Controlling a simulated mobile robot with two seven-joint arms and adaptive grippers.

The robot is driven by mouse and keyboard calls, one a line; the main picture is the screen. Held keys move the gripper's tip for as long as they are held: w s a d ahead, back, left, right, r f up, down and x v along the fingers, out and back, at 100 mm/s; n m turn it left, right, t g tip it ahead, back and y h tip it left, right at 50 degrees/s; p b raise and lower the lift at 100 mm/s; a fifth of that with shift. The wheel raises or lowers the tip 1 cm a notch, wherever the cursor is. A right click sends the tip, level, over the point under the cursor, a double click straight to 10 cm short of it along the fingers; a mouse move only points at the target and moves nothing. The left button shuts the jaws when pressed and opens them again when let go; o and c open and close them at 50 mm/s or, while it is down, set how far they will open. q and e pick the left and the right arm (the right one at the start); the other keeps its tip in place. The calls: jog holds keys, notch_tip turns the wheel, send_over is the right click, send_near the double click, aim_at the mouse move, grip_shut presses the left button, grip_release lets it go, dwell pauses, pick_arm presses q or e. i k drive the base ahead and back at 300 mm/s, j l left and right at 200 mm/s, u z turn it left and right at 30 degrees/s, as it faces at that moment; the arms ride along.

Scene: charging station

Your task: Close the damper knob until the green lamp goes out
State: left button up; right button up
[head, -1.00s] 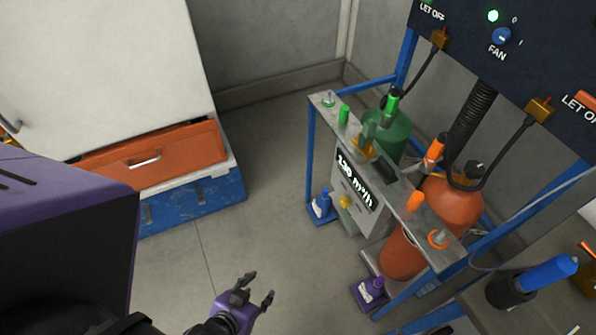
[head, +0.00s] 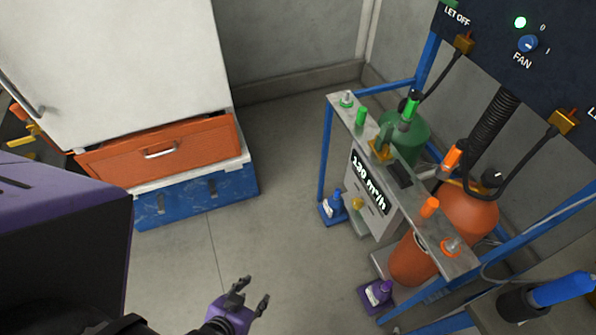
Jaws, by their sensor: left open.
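A small yellow knob (head: 357,203), which looks like the damper knob, sits on the front of a pale box below the metal shelf. A black display (head: 368,182) on the box shows a white figure in m³/h. The green lamp (head: 520,22) on the dark panel at the top right is lit. My left gripper (head: 256,289) is purple with dark fingers. It is open and empty over the floor at the bottom, to the left of and apart from the knob. My right gripper is not in view.
A green cylinder (head: 408,140) and an orange cylinder (head: 467,214) stand behind the metal shelf (head: 396,180). A blue FAN knob (head: 527,43) is below the lamp. A white cabinet (head: 110,70) with an orange drawer (head: 160,150) stands left. Floor between is clear.

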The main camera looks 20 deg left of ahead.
aim_at(356, 204)
jog(key=k+j+z, duration=0.2)
jog(key=j, duration=0.15)
jog(key=k+j+z, duration=0.15)
jog(key=j, duration=0.2)
jog(key=k+j+z, duration=0.2)
jog(key=j, duration=0.15)
